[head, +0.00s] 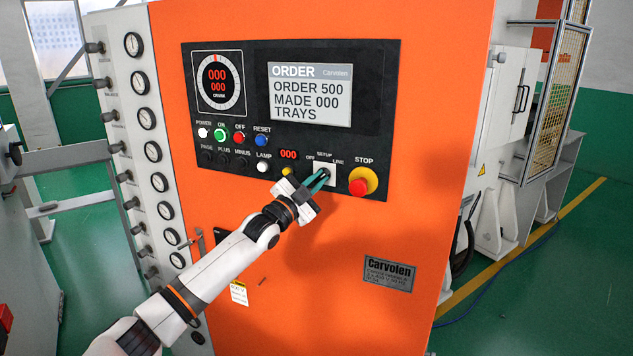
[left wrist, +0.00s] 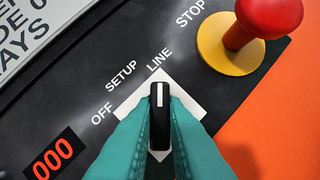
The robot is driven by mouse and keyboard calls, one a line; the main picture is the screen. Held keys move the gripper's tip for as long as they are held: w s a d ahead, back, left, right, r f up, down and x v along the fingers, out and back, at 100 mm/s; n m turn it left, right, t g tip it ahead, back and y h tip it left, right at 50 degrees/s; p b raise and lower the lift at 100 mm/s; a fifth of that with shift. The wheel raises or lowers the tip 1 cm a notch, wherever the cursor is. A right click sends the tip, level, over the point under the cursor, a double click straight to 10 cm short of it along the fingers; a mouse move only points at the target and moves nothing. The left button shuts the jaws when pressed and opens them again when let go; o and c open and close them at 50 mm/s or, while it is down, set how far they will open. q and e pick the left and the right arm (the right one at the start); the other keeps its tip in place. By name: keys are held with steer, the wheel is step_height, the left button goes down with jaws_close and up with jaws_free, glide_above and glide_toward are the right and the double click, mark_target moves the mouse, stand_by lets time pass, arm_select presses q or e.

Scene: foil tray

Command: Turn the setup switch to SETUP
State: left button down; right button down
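The setup switch is a black knob (left wrist: 160,112) with a white pointer line, on a pale diamond-shaped plate (left wrist: 131,76). OFF, SETUP (left wrist: 121,76) and LINE (left wrist: 160,60) are printed around it. The pointer line is directed at LINE. In the head view the switch plate (head: 334,168) sits on the black control panel. My left gripper (head: 320,180) reaches it from the lower left. Its teal fingers (left wrist: 160,140) lie along both sides of the knob, with no clear gap, closed on it. My right gripper is not in view.
A red STOP button (head: 358,187) on a yellow base sits just right of the switch, close to the fingers. A white LAMP button (head: 263,165) and other buttons lie to the left. The display (head: 310,95) above reads ORDER 500, MADE 000 TRAYS.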

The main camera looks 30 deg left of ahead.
arm_select(q)
steer(key=shift+f+n, duration=0.1)
steer(key=shift+n, duration=0.2)
steer(key=shift+d+n+t+y+b, duration=0.1)
steer(key=shift+n+t+y+b, duration=0.2)
steer(key=shift+n+y+b, duration=0.5)
steer(key=n+y, duration=0.1)
steer(key=n, duration=0.3)
steer(key=shift+t, duration=0.3)
steer(key=shift+d+n+y, duration=0.1)
steer(key=shift+n+y, duration=0.7)
steer(key=shift+n, duration=0.3)
steer(key=shift+n+y, duration=0.9)
steer(key=shift+n, duration=1.3)
steer(key=c, duration=1.5)
jaws_free()
steer(key=shift+o, duration=0.2)
